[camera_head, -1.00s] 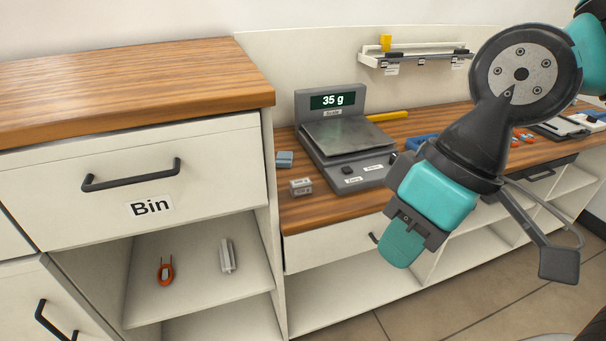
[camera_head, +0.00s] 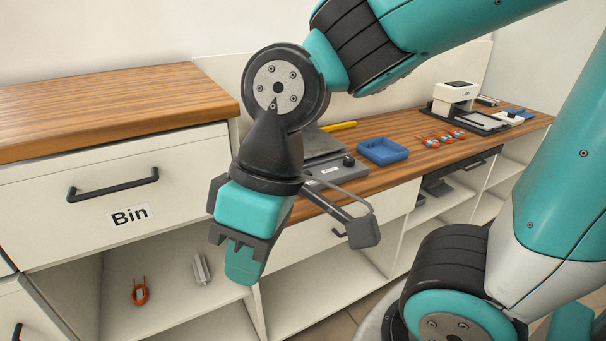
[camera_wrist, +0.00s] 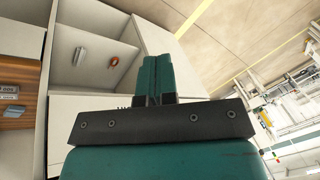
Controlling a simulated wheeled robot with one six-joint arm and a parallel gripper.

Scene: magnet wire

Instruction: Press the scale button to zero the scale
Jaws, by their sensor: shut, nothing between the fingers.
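The scale (camera_head: 344,170) stands on the wooden counter, mostly hidden behind my arm in the head view. Its display is hidden; a dark knob and part of its grey front with small labels show to the right of my arm. I cannot make out the zero button. My gripper (camera_head: 241,268) points down in front of the counter, lower than the scale and nearer the camera. It is shut and empty. In the wrist view its teal fingers (camera_wrist: 157,75) lie side by side, with the scale not clearly visible.
The Bin drawer (camera_head: 120,190) is at the left, above an open shelf with an orange-red wire loop (camera_head: 139,291) and a grey bar (camera_head: 201,269). A blue tray (camera_head: 382,151) and several orange pieces lie right of the scale. Open floor shows in the wrist view.

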